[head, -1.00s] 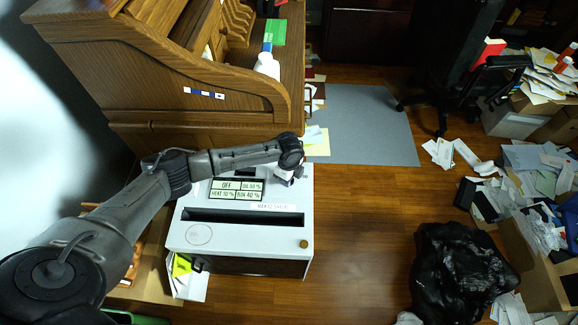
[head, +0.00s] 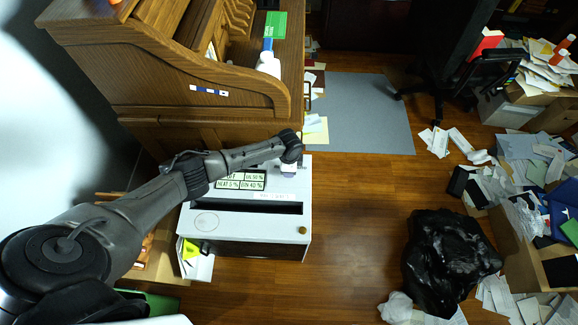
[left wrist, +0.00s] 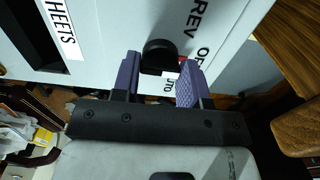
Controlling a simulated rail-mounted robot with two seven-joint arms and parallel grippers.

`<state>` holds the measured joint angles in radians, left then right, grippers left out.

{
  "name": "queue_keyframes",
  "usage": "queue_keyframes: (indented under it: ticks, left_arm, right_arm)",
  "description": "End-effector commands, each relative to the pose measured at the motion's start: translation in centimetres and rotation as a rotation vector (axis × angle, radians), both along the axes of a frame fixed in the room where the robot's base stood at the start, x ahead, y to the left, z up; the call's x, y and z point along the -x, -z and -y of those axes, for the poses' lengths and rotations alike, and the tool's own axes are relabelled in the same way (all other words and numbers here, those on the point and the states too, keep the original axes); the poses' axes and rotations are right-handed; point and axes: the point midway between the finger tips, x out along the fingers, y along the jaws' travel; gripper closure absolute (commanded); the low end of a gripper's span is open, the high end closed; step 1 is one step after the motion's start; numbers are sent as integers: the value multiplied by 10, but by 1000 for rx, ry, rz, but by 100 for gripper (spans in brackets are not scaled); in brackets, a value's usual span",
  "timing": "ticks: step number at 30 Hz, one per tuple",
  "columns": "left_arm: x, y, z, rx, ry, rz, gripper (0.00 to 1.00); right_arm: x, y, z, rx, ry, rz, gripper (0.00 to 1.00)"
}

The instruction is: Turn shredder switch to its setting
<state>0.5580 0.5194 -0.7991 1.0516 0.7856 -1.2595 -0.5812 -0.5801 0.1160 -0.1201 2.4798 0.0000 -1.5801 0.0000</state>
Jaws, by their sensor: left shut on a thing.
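The white shredder (head: 255,222) stands on the floor against the wooden desk, with a dark slot and a small display panel (head: 252,185) on top. The panel is partly covered by my left arm; "HEAT 5%" and "BIN 40%" are readable. My left gripper (head: 289,170) points down at the shredder's back right corner. In the left wrist view, its purple fingers (left wrist: 160,78) are shut around the black switch knob (left wrist: 159,52). Labels "REV", part of "OF" and part of "AUTO" show around the knob. Its exact setting cannot be told. My right gripper is out of view.
The roll-top desk (head: 200,85) rises directly behind the shredder. A black bag (head: 447,262) and paper-filled boxes are at the right. Wooden floor between the shredder and the bag is clear. A grey mat (head: 365,115) lies behind.

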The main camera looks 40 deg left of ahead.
Motion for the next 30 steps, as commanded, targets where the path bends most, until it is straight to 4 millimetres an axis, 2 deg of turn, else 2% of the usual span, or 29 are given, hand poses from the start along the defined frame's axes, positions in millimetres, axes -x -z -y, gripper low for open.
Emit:
queue_keyframes:
  ticks: [11, 12, 19, 26, 30]
  left_arm:
    - [-1, -1, 0, 1, -3, 1, 83]
    - [-1, -1, 0, 1, -3, 1, 58]
    - [0, -1, 0, 1, -3, 1, 36]
    - [0, 0, 0, 0, -3, 0, 34]
    - [-1, -9, 0, 1, -2, 2, 34]
  right_arm:
    - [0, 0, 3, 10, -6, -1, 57]
    - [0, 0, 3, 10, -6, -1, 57]
    - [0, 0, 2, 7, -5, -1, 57]
    - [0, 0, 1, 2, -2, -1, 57]
    - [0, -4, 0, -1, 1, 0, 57]
